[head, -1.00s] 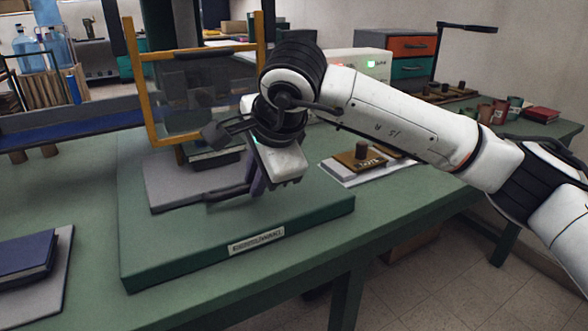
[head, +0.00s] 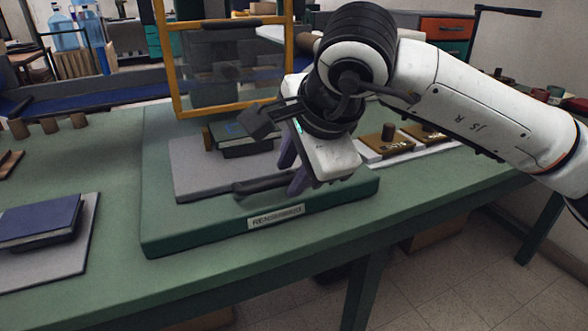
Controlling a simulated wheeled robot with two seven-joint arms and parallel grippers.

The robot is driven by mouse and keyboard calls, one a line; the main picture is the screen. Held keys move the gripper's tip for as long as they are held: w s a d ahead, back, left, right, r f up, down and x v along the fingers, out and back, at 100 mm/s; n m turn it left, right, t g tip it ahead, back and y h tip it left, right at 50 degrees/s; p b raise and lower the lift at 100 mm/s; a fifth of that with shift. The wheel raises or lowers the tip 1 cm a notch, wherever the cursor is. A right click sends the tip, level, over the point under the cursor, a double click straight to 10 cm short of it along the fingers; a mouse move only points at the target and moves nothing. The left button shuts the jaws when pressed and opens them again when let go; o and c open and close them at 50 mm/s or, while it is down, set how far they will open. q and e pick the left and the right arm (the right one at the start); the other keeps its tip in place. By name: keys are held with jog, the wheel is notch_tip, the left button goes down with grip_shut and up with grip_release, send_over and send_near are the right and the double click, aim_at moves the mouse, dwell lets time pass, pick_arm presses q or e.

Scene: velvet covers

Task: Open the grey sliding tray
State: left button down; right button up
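The grey sliding tray (head: 195,182) lies flat on a dark green base and has a dark bar handle (head: 258,185) along its front edge. A dark green book (head: 240,140) rests toward the back of the tray. My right gripper (head: 293,166) points down at the right end of the handle. Its two purple fingers show apart, one farther back and one nearer the front. The wrist hides the tray's right part, and I cannot tell whether the fingers touch the handle. My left gripper is not in view.
A yellow frame with a clear panel (head: 225,65) stands raised behind the tray. The green base (head: 200,232) carries a label at its front. A blue book (head: 40,220) lies on a grey plate at left. Stamps on wooden blocks (head: 384,143) stand at right. The table before the base is narrow but clear.

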jog(key=shift+s+d+r, duration=0.15)
jog(key=shift+s+r, duration=0.05)
jog(key=shift+r, duration=0.25)
pick_arm(q)
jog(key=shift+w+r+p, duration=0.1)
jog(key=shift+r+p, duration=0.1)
jog(key=shift+p, duration=0.45)
pick_arm(e)
jog(key=v, duration=0.9)
jog(key=shift+s, duration=0.15)
